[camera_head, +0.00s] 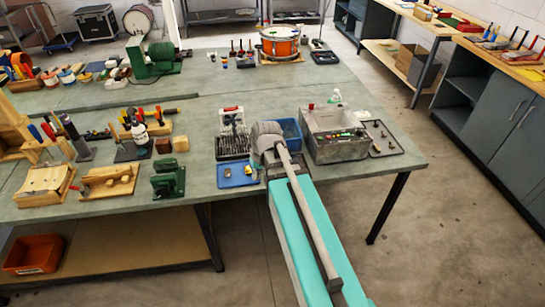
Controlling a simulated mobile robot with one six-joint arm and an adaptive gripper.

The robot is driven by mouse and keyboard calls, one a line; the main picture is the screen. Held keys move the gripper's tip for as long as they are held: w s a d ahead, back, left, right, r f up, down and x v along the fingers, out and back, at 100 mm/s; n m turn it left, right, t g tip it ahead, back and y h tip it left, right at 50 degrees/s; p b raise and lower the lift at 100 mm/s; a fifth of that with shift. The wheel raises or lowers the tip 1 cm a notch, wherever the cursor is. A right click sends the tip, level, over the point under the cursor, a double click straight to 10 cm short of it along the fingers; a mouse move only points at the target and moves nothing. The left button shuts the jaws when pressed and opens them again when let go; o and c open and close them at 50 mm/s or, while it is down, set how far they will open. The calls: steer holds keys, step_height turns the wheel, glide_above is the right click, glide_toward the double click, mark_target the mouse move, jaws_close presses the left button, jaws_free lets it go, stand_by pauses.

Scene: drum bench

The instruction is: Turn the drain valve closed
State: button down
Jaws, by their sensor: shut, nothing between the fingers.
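I cannot make out the drain valve. My gripper cannot be picked out. The arm hides the area between the tub and the blue tray (222,184), including the tub's lower left side.
A blue bin (292,130) sits behind my arm, against the tub. A dark tray (399,150) with small parts lies right of the tub. A rack of small tools (232,146) and a green vise (168,182) stand to the left. Floor right of the bench is clear.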

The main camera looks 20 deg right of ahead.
steer(key=s+a+g+h, duration=0.1)
steer(key=s+a, duration=0.5)
steer(key=shift+f+n+h, duration=0.15)
steer(key=shift+n+h, duration=0.25)
steer(key=shift+s, duration=0.1)
